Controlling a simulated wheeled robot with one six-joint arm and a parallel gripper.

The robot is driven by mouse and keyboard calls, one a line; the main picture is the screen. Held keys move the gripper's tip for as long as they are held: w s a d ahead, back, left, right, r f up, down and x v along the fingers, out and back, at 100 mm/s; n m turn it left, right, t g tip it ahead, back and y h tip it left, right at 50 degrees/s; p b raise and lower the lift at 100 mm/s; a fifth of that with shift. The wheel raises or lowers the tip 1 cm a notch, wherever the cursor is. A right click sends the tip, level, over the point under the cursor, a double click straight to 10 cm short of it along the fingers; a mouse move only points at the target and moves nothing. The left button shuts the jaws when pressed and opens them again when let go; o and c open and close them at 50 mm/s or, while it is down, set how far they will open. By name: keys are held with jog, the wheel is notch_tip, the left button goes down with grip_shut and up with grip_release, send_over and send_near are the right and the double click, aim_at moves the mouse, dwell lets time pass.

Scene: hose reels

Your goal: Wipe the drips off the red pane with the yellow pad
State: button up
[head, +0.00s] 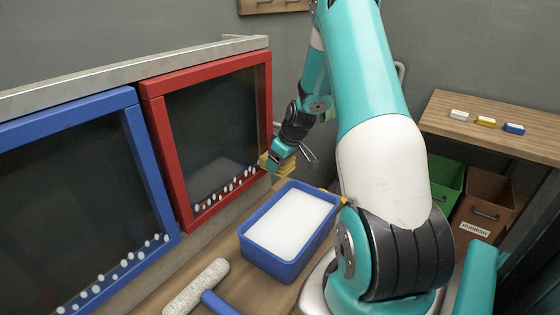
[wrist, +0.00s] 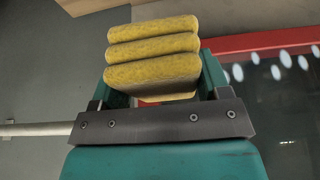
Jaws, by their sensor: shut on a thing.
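My gripper (head: 276,158) is shut on the yellow pad (head: 269,164), at the lower right corner of the red frame. In the wrist view the pad (wrist: 152,52) shows as stacked yellow layers between the fingers. The red pane (head: 211,120) is dark glass in a red frame, with a row of white drips (head: 224,190) along its bottom, rising to the right. In the wrist view the red frame (wrist: 265,41) and white drips (wrist: 286,60) are right of the pad. I cannot tell whether the pad touches the frame.
A blue-framed pane (head: 70,200) with its own drips stands to the left. A blue tub (head: 268,262) of white contents and a blue-handled roller (head: 197,287) are on the bench below. A shelf at right holds small blocks (head: 486,122); green (head: 444,180) and brown (head: 486,208) bins stand beneath.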

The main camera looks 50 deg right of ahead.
jog(key=shift+w+a, duration=0.1)
jog(key=shift+a, duration=0.05)
jog(key=s+a+b, duration=0.1)
jog(key=a, duration=1.9)
jog(key=shift+s+a+b, duration=0.3)
jog(key=shift+s, duration=0.05)
dwell(1.2)
jog(key=a, duration=0.6)
jog(key=shift+s+a, duration=0.35)
jog(key=shift+s, duration=0.1)
